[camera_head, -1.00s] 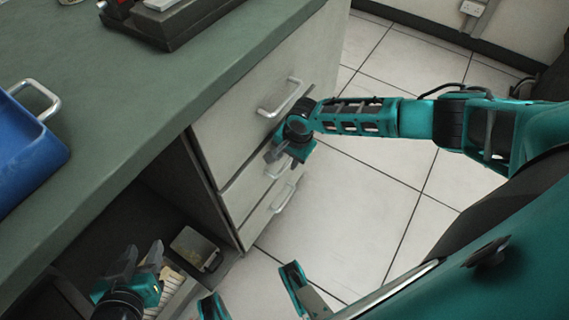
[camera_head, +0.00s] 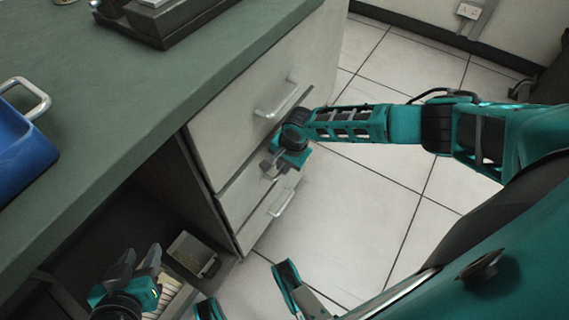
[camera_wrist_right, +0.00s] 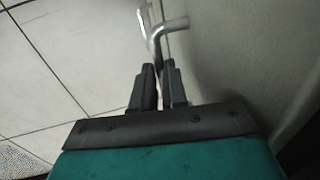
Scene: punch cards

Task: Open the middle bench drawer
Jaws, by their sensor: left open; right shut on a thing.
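The white middle bench drawer (camera_head: 240,194) sits between the top drawer (camera_head: 225,130) and the bottom drawer (camera_head: 252,229), and its front looks about flush with them. My right gripper (camera_head: 268,167) is at this drawer's front, hiding much of its handle. In the right wrist view its fingers (camera_wrist_right: 161,82) are closed on the metal handle (camera_wrist_right: 168,26), which sticks out beyond the fingertips beside the pale drawer front. My left gripper (camera_head: 140,258) is open and empty at the lower left, in front of the open shelf space.
The green bench top (camera_head: 110,110) carries a blue tray (camera_head: 22,150) and a dark device (camera_head: 165,22). A small bin (camera_head: 190,254) stands in the shelf space. Tiled floor (camera_head: 345,220) right of the drawers is clear.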

